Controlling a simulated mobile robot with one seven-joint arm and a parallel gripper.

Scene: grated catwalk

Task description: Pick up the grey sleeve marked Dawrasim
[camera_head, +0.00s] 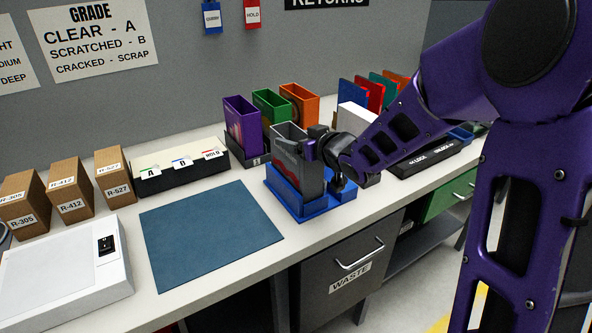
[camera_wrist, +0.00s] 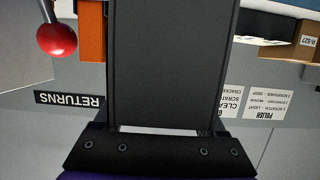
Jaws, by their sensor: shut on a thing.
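A grey sleeve (camera_head: 309,172) with an open top and a patterned spine stands upright over the blue tray (camera_head: 327,209) on the bench. Its lettering is too small to read. My gripper (camera_head: 312,152) comes in from the right and is shut on the upper part of the sleeve. Whether the sleeve's bottom touches the tray cannot be told. In the wrist view a broad dark panel fills the middle and hides most of what lies beyond it.
Purple (camera_head: 242,125), green (camera_head: 271,107) and orange (camera_head: 299,104) sleeves stand behind. A blue mat (camera_head: 211,232) lies left of the tray, with a black card box (camera_head: 181,177) behind it. A waste bin (camera_head: 345,262) sits below the bench front. The mat is clear.

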